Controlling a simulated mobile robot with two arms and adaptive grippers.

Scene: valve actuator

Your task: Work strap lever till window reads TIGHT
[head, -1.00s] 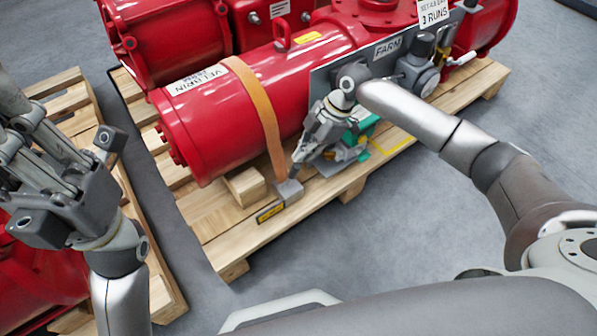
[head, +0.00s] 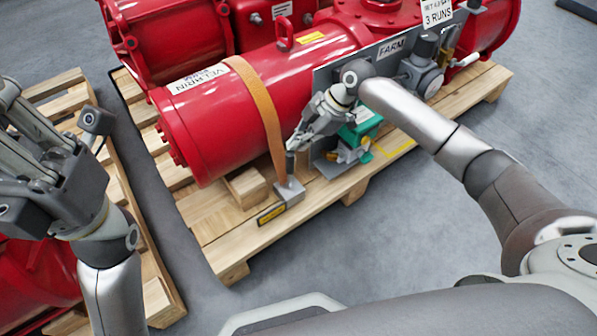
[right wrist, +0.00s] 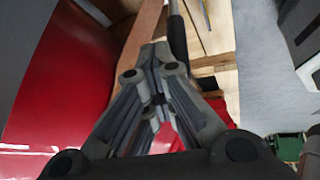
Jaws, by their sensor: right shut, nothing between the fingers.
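The orange strap (head: 262,105) runs over the red cylinder down to a grey ratchet block (head: 289,192) on the pallet's front edge. A short dark lever (head: 290,166) stands up from the block. A yellow-and-black label (head: 271,214) is on its front; its text is too small to read. My right gripper (head: 291,147) is shut and empty, its tips just above the lever's top; I cannot tell if they touch. In the right wrist view its closed fingers (right wrist: 160,52) show beside a dark bar (right wrist: 177,35). My left gripper (head: 45,150) is at the left, away from the strap.
The red actuator (head: 215,125) lies on a wooden pallet (head: 225,238). Another pallet (head: 150,250) is at the left. Grey floor (head: 400,235) is clear in front.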

